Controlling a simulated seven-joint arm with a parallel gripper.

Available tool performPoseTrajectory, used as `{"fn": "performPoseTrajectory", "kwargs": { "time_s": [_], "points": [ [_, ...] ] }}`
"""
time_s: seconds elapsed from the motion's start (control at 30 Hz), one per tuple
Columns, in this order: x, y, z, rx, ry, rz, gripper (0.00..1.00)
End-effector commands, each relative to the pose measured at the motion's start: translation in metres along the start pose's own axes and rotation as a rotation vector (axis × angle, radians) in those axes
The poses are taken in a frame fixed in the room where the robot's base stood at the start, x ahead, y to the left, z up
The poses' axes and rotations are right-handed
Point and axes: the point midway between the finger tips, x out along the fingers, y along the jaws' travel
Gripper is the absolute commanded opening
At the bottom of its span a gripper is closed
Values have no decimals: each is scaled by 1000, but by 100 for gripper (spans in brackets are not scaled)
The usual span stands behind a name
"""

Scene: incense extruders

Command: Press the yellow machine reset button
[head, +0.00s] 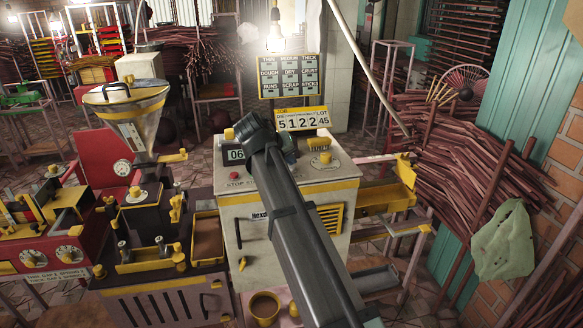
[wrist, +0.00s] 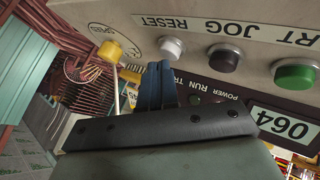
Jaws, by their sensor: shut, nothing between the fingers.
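The cream machine with yellow trim (head: 243,211) stands in the middle of the head view. My arm covers most of its control panel there. In the wrist view the panel appears upside down, and a white button (wrist: 171,47) sits beside the word RESET. A yellow knob (wrist: 109,50) is left of it, a black button (wrist: 224,57) by JOG and a green button (wrist: 295,73) to its right. My gripper (wrist: 154,68) is shut and empty, its blue fingertips just below the white button in the picture. I cannot tell whether they touch the panel.
A red stop button (head: 234,176) and a display (head: 236,155) are on the machine's left side. A hopper machine (head: 128,115) stands at left. Bundles of sticks (head: 468,150) fill the right side.

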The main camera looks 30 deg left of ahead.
Motion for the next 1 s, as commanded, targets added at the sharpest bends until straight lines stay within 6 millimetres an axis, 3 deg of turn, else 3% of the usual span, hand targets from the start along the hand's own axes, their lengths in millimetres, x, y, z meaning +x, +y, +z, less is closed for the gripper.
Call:
{"fn": "performPoseTrajectory", "kwargs": {
  "time_s": [1.0],
  "points": [
    [6,-4,4,0,0,0,0]
  ]
}}
